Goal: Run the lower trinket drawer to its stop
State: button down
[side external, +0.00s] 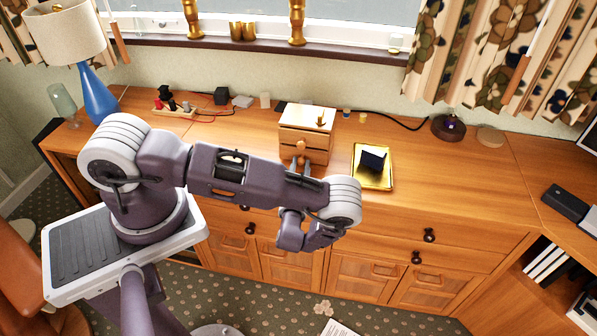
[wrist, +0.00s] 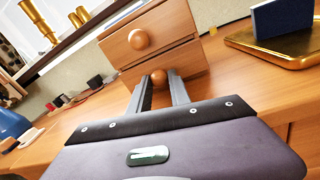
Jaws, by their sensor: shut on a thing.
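The small wooden trinket chest (side external: 307,118) stands on the cabinet top against the wall, with two stacked drawers. Its upper drawer (wrist: 160,36) has a round wooden knob (wrist: 139,39) and looks closed. The lower drawer (wrist: 188,62) is below it; I cannot tell whether it stands out at all. My gripper (wrist: 160,84) points at the lower drawer, its two fingers shut on the lower knob (wrist: 159,75), one on each side. In the side view my gripper (side external: 302,168) is partly hidden by my wrist.
A gold tray (side external: 377,181) with a dark blue block (side external: 374,160) lies close to the chest's right. A small brass piece (side external: 320,118) stands on the chest. A power strip (side external: 175,108) and cables lie to the left. The cabinet top farther right is mostly clear.

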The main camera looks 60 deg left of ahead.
jog(key=c, duration=1.2)
grip_release()
jog(key=shift+c, duration=0.2)
jog(key=v, duration=0.7)
